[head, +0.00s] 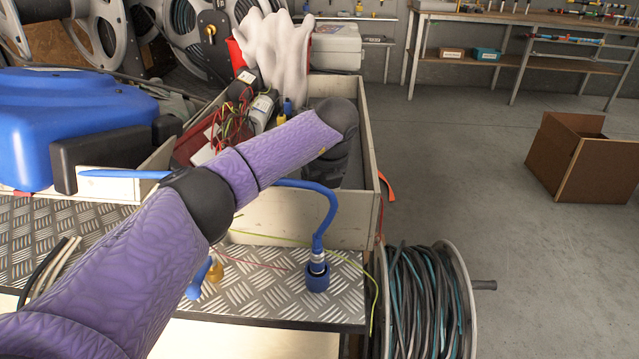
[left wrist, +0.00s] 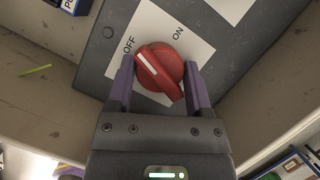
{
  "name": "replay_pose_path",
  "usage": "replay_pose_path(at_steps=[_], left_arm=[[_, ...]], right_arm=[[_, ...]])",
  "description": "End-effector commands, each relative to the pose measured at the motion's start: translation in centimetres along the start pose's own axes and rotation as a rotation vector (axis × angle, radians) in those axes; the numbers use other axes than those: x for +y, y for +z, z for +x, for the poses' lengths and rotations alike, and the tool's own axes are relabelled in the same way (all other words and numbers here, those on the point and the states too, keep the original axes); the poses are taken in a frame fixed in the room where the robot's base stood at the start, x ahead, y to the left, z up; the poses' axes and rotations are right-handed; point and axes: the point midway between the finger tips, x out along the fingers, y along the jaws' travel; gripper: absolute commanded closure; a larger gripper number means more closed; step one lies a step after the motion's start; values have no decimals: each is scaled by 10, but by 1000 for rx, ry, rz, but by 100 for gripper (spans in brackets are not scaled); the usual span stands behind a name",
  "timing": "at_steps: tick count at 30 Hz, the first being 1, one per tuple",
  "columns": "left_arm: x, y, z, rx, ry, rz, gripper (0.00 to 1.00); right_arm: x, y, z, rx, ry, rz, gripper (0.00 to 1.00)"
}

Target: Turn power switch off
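The power switch is a red rotary knob (left wrist: 162,72) on a grey box (left wrist: 98,50) with a white label marked OFF and ON, seen in the left wrist view. The white line on the knob slants up-left toward OFF. My left gripper (left wrist: 160,80) has one finger on each side of the knob, very close to it; the fingers look open, and contact is not clear. In the head view my left arm reaches across into the wooden crate (head: 362,120), where the dark wrist hides the switch and the fingers. My right gripper is not in view.
The crate also holds a white glove (head: 275,50), red wires (head: 232,118) and small parts. A blue hose (head: 330,215) rises from the metal plate (head: 260,285) below the arm. A hose reel (head: 425,300) stands at lower right. The floor beyond is clear up to a cardboard box (head: 575,165).

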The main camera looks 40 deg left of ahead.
Motion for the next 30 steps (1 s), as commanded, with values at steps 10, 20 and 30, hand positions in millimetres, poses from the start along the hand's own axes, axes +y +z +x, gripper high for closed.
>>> replay_pose_path(at_steps=[10,20,30], left_arm=[[1,1,-1,0,9,-17,96],[-2,1,1,-1,131,-313,96],[-1,1,1,-2,137,-325,29]], right_arm=[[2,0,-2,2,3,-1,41],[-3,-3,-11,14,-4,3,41],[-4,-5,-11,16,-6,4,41]])
